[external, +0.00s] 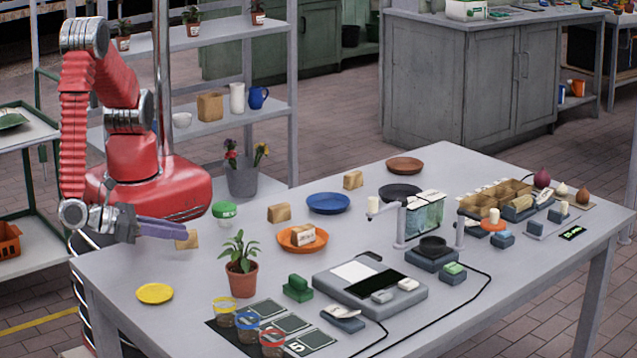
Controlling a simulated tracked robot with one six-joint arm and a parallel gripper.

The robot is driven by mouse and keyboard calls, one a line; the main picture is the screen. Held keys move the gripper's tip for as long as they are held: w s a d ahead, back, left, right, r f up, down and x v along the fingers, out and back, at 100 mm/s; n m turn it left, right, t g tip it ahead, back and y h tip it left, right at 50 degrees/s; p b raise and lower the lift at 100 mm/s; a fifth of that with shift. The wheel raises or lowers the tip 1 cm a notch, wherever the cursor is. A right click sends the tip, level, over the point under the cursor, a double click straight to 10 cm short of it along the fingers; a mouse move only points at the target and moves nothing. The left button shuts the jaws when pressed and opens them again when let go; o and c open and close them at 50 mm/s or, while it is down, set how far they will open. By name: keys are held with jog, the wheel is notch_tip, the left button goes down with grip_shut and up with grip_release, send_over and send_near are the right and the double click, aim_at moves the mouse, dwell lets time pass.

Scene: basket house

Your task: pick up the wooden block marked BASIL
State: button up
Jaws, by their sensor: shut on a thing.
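My gripper (184,234), with purple-grey fingers, reaches in from the left over the near left part of the table. It is shut on a small light wooden block (188,241) at its fingertips. I cannot read any marking on this block, nor tell whether it touches the table. Other wooden blocks stand on the table: one (279,213) left of the blue plate and one (353,180) behind that plate. The name BASIL is not legible on any block.
A yellow plate (155,293), a potted plant (243,277) and a green-lidded jar (224,212) surround the gripper area. The blue plate (328,203) lies farther back. A grey device (370,288) and coloured-rim jars (247,324) occupy the front. Bare table lies left of the plant.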

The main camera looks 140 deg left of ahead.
grip_shut()
jog(key=shift+r, duration=0.1)
notch_tip(320, 180, up, 10)
dwell(0.6)
